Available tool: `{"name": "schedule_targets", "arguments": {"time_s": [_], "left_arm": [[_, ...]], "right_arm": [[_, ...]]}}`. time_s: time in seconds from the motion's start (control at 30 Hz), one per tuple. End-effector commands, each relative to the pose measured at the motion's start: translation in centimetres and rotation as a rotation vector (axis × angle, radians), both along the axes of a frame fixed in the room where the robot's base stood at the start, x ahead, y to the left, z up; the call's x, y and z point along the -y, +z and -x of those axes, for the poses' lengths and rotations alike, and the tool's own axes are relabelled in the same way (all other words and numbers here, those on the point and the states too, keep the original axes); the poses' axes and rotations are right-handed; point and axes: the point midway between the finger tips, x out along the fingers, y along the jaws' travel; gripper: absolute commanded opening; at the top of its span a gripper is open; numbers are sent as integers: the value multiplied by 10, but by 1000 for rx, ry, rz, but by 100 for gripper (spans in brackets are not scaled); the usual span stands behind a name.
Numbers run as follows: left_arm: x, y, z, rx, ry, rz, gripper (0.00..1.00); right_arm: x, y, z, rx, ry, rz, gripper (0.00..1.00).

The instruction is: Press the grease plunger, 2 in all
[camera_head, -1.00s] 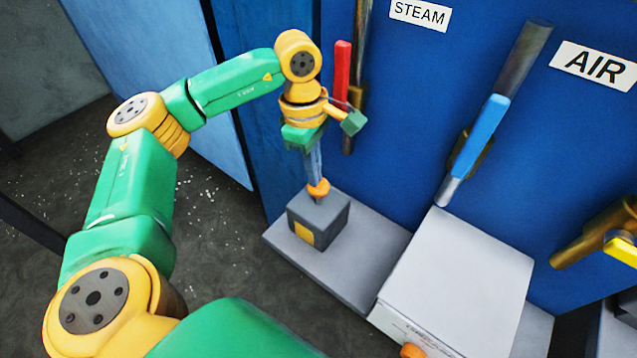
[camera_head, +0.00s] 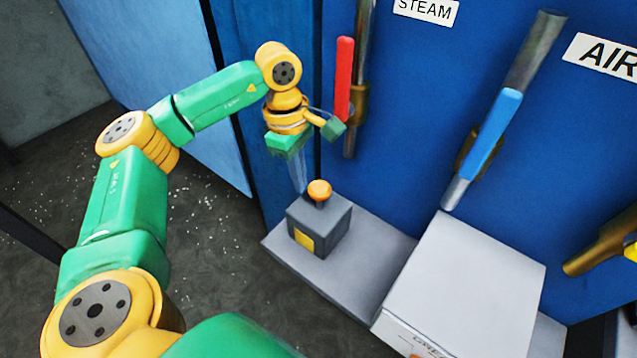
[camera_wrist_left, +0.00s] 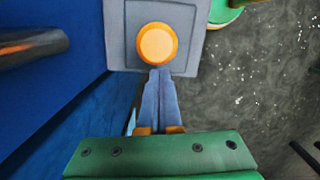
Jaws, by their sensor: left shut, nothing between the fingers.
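The plunger has a round orange knob (camera_head: 319,190) on a short stem, standing up from a dark grey block (camera_head: 331,243) with a yellow patch. The knob also shows in the left wrist view (camera_wrist_left: 157,43). My left gripper (camera_head: 302,190) points down, shut and empty, just left of the knob in the head view. In the wrist view its closed fingertips (camera_wrist_left: 159,72) lie just below the knob, apparently without gripping it. Whether they touch it I cannot tell. My right gripper is not in view.
A light grey box (camera_head: 465,285) with a partly cut-off label stands right of the plunger on the grey shelf (camera_head: 365,275). Behind are a blue panel, a red lever (camera_head: 344,80), a blue lever (camera_head: 490,135) and a brass valve (camera_head: 600,243) at right.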

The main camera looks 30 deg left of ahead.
Motion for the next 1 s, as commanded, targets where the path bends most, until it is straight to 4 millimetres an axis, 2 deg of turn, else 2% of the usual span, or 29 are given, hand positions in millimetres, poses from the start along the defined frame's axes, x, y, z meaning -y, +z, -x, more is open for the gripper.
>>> {"name": "schedule_targets", "arguments": {"time_s": [0.13, 0.3, 0.43, 0.57, 1.0], "left_arm": [[-2, 15, -1, 4, 1, 3, 0], [-7, 46, 0, 4, 1, 4, 0], [-9, 65, 0, 1, 0, 4, 0], [-11, 70, 1, 0, 1, 4, 0], [-11, 69, 1, -1, 1, 3, 0]], "right_arm": [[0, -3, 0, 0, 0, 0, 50], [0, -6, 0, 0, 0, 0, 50], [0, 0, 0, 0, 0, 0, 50], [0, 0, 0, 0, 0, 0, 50], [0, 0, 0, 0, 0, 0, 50]]}}
